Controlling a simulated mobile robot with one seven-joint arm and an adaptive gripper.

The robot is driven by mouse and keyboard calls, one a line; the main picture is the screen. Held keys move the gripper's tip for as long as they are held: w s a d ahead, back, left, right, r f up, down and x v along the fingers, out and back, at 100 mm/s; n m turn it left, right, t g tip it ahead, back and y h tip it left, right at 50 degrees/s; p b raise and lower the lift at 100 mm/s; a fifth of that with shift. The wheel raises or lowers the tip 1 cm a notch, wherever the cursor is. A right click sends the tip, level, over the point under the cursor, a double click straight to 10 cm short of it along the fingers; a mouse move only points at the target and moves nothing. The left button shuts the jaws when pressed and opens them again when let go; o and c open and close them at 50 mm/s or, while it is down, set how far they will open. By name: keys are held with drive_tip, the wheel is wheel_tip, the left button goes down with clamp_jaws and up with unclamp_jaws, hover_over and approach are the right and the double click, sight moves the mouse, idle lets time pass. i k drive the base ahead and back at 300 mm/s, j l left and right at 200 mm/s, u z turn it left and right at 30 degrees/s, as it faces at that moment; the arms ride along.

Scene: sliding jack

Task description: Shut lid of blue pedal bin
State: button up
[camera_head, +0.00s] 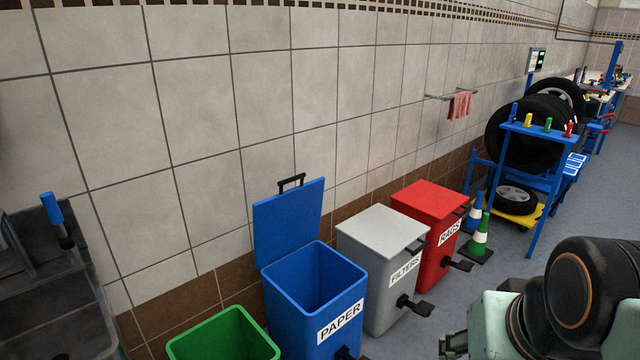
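The blue pedal bin (292,303), labelled PAPER, stands against the tiled wall, left of the grey bin. Its blue lid (288,221) is up, standing nearly upright at the back of the bin near the wall, with a black handle (291,182) at its top edge. The inside of the bin shows and looks empty as far as I can see. A dark pedal shows partly at the bottom front edge of the picture. Part of my arm is at the lower right, apart from the bin. My gripper's fingers cannot be made out.
A grey bin (375,238) labelled FILTERS and a red bin (428,206) labelled RAGS stand to the right, lids shut. An open green bin (222,340) is at the left. Cones (477,240) and a blue tyre rack (541,185) stand farther right. Grey floor is free in front.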

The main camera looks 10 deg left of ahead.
sight(285, 222)
drive_tip(key=u, duration=0.8)
